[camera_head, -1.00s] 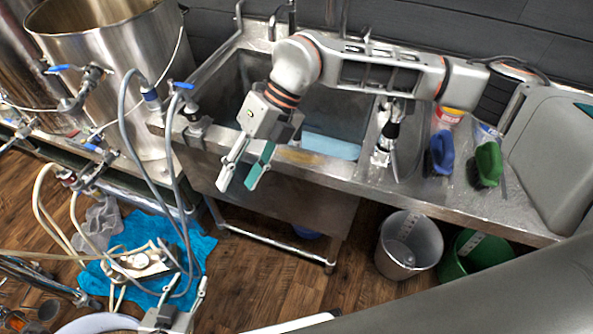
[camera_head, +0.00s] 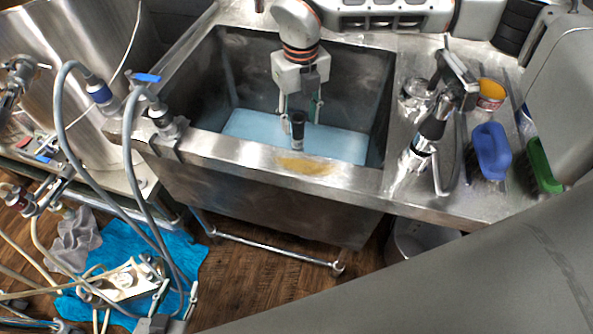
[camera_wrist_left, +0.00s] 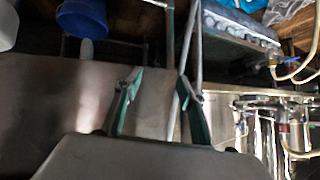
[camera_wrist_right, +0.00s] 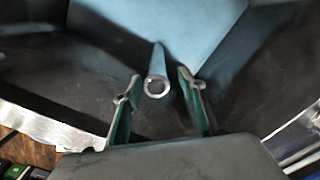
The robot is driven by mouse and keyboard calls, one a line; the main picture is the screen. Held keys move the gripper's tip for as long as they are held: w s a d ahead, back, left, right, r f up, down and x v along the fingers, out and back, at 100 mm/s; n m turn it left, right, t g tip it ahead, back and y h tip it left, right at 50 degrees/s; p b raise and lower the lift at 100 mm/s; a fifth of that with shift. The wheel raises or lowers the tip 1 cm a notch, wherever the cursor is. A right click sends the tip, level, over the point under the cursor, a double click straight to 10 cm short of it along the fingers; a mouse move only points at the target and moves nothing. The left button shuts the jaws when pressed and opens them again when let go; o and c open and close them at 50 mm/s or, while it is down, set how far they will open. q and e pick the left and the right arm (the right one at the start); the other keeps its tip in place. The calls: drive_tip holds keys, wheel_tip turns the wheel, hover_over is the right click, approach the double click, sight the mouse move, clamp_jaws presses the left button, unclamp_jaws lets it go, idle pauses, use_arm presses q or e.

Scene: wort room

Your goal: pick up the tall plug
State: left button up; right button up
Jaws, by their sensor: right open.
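The tall plug (camera_head: 298,126) stands upright in the sink (camera_head: 357,85), dark in the head view. In the right wrist view the plug (camera_wrist_right: 157,72) is a grey-blue tube with a round hollow end facing the camera. My right gripper (camera_head: 301,112) is open, pointing down into the sink, with a finger on each side of the plug's upper end. In the right wrist view a gap shows on both sides, so it is not clasped. My left gripper (camera_head: 178,290) is open and empty, low at the left, in front of the sink.
The steel counter right of the sink holds a spray tap (camera_head: 432,130), a blue brush (camera_head: 491,150), a green brush (camera_head: 541,165) and an orange tub (camera_head: 491,94). Hoses and valves stand left of the sink. The sink's front rim (camera_head: 250,158) is a raised edge.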

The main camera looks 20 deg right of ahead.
sight(298, 132)
drive_tip(key=f, duration=0.3)
drive_tip(key=f+b, duration=0.1)
drive_tip(key=f, duration=0.1)
drive_tip(key=shift+a+f, duration=0.2)
drive_tip(key=shift+a, duration=0.05)
drive_tip(key=shift+r, duration=0.1)
clamp_jaws()
